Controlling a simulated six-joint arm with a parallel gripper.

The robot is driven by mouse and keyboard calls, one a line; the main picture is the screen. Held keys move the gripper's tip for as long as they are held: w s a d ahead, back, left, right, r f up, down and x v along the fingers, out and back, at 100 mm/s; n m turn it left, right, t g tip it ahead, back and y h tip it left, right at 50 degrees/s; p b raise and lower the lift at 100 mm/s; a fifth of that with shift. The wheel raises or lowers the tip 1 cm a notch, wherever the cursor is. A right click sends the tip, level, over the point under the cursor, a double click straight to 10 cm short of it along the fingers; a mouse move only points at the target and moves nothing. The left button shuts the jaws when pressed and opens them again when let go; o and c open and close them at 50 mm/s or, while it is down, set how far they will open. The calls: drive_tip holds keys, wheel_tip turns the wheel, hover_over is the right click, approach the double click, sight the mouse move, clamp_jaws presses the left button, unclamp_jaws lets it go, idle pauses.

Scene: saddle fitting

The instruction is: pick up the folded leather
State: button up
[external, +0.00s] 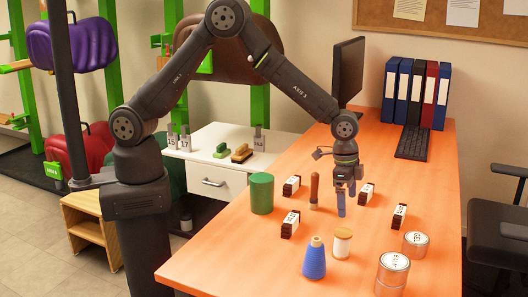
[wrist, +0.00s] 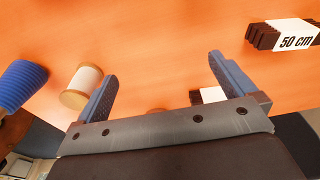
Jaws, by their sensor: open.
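Several folded leather pieces, dark brown with white label bands, lie on the orange table: one at left (external: 291,186), one nearer the front (external: 290,224), one just right of my gripper (external: 366,194), one further right (external: 399,216). My gripper (external: 346,205) points down above the middle of the table, open and empty. In the wrist view its blue fingers (wrist: 163,72) stand wide apart with bare table between them. A folded leather marked "50 cm" (wrist: 283,36) lies beyond the right finger. Another labelled piece (wrist: 208,95) is mostly hidden behind the gripper's palm.
Near the gripper stand a white thread spool (external: 343,242), a blue cone (external: 314,258), a wooden-handled tool (external: 314,190) and a green cylinder (external: 262,193). Two cans (external: 392,274) stand at front right. Binders (external: 415,95), a keyboard (external: 412,143) and a monitor (external: 348,72) are at the back.

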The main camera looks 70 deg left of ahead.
drive_tip(key=s+a+r+n, duration=0.1)
drive_tip(key=s+r+n, duration=0.25)
drive_tip(key=n, duration=0.45)
wheel_tip(320, 180, up, 5)
drive_tip(key=n+t+h, duration=0.2)
drive_tip(key=n, duration=1.5)
hover_over(291, 217)
drive_tip(key=w+a, duration=0.1)
drive_tip(key=s+a+n, duration=0.3)
drive_tip(key=s+n, duration=0.3)
drive_tip(key=n, duration=0.5)
drive_tip(key=shift+w+x, duration=0.15)
drive_tip(key=shift+x, duration=2.45)
drive_tip(key=shift+w+x, duration=0.15)
drive_tip(key=shift+x, duration=2.5)
drive_tip(key=shift+w+x, duration=0.15)
drive_tip(key=shift+x, duration=2.45)
drive_tip(key=shift+d+r, duration=0.15)
drive_tip(key=shift+c, duration=0.4)
drive_tip(key=c, duration=0.7)
